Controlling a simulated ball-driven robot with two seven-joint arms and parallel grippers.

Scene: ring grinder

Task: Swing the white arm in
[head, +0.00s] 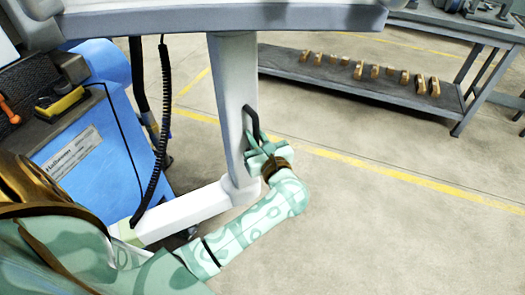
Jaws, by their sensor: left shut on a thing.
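The white arm (230,105) hangs as an upright post from a pale horizontal beam (230,20) at the top of the head view. At its foot it joins a white lower bar (190,207) that runs to the lower left. A black handle (250,121) sits on the right side of the post. My left gripper (257,145) is shut on the black handle, its green fingers around the lower part. My right gripper is not in view.
A blue machine (110,150) with tools on top stands at the left, with a black coiled cable (160,130) beside it. A low grey shelf (350,82) with several brass parts stands at the back right. The floor at the right is clear.

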